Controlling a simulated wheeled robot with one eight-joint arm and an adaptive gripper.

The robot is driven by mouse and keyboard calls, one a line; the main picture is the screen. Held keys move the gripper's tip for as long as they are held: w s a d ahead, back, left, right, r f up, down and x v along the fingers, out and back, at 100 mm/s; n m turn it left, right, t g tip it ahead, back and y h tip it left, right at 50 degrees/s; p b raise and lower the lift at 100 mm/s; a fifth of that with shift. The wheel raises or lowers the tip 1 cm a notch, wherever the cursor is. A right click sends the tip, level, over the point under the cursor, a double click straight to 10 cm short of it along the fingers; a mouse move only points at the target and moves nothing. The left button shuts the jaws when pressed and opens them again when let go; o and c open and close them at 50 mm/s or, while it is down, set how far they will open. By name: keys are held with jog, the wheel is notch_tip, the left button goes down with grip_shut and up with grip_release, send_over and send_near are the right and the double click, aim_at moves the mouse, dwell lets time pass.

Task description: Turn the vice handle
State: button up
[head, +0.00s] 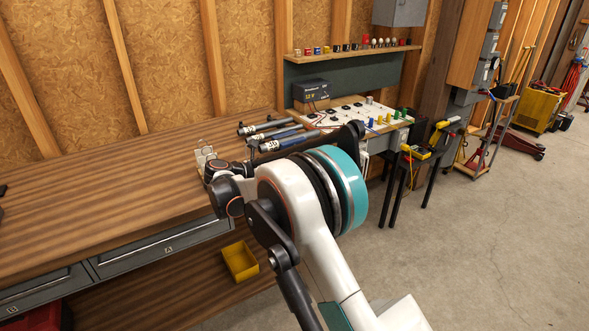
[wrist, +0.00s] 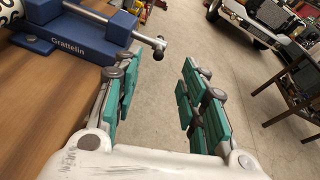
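The blue vice (wrist: 75,38), lettered "Grattelin", sits at the bench edge in the upper left of the wrist view. Its metal handle bar (wrist: 147,38) sticks out to the right over the floor and ends in a dark round knob. My gripper (wrist: 160,78) is open, with teal pads on both fingers and nothing between them. The handle's knob shows beyond the fingertips, above the gap and nearer the left finger. I see no clear contact. In the head view my arm covers the middle of the bench, and I cannot clearly make out the vice handle or the gripper fingers there.
The wooden workbench (head: 95,215) runs along the wall at left. Several blue and dark tools (head: 285,137) lie beyond my arm. A yellow bin (head: 240,262) is below. The concrete floor (head: 480,240) at right is clear.

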jog(key=w+d+f+b, duration=0.1)
jog(key=w+d, duration=0.1)
jog(key=d, duration=0.1)
jog(key=w+d+f+t+h+b, duration=0.1)
jog(key=w+d, duration=0.1)
jog(key=d, duration=0.1)
jog(key=w+d+f+t+h+b, duration=0.1)
jog(key=w+d, duration=0.2)
jog(key=shift+f, duration=0.15)
dwell(0.6)
grip_shut()
